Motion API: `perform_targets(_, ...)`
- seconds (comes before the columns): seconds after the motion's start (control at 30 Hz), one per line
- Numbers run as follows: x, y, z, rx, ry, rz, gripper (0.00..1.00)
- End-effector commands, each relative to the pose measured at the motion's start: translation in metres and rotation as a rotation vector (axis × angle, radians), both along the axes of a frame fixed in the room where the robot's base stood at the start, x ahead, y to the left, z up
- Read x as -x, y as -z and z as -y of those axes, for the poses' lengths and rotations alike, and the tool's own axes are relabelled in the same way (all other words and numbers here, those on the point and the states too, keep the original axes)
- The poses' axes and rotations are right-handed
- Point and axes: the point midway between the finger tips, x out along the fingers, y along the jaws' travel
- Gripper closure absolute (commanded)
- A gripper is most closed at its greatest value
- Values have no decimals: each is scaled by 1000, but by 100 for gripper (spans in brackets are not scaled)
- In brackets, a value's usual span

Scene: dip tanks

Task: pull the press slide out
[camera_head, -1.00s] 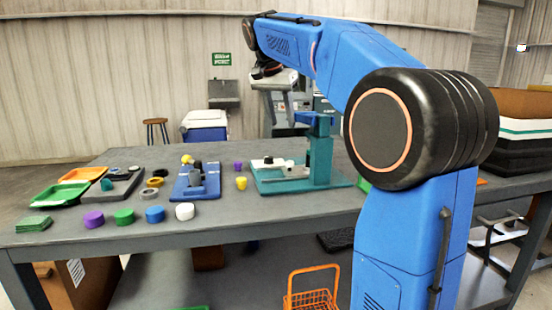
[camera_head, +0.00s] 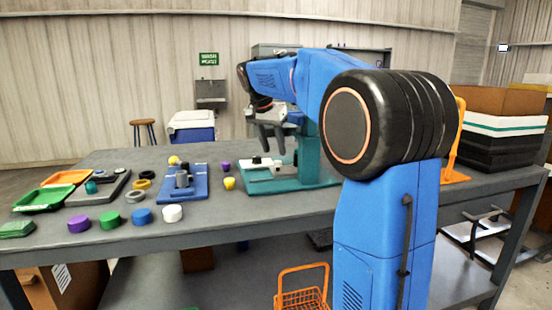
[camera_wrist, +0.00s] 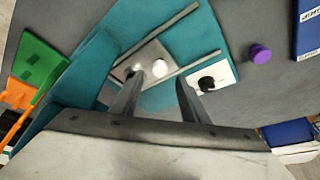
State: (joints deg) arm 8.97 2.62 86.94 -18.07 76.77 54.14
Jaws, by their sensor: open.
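The teal press (camera_head: 308,157) stands on the table, its base flat and its column upright. Its slide (camera_head: 268,162), a pale plate with a black knob, lies low on the base, knob end towards the left. In the wrist view the slide's white end plate (camera_wrist: 192,76) carries the black knob (camera_wrist: 207,83), with a metal plate and white disc between two grey rails. My gripper (camera_head: 273,149) is open and empty above the slide, fingers pointing down. In the wrist view my gripper (camera_wrist: 160,82) has its right finger near the knob; contact cannot be told.
A blue fixture (camera_head: 184,185) and purple and yellow pieces stand left of the press. Coloured discs, green and orange trays (camera_head: 44,197) lie further left. An orange stand (camera_head: 456,150) and stacked crates (camera_head: 500,125) are on the right. The front middle table is clear.

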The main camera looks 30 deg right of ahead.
Motion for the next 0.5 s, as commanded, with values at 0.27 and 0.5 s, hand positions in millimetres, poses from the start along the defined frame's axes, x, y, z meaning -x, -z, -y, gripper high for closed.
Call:
perform_targets(0.27,-7,36,13,-1,1,-3,59)
perform_targets(0.5,-9,47,17,0,0,-1,59)
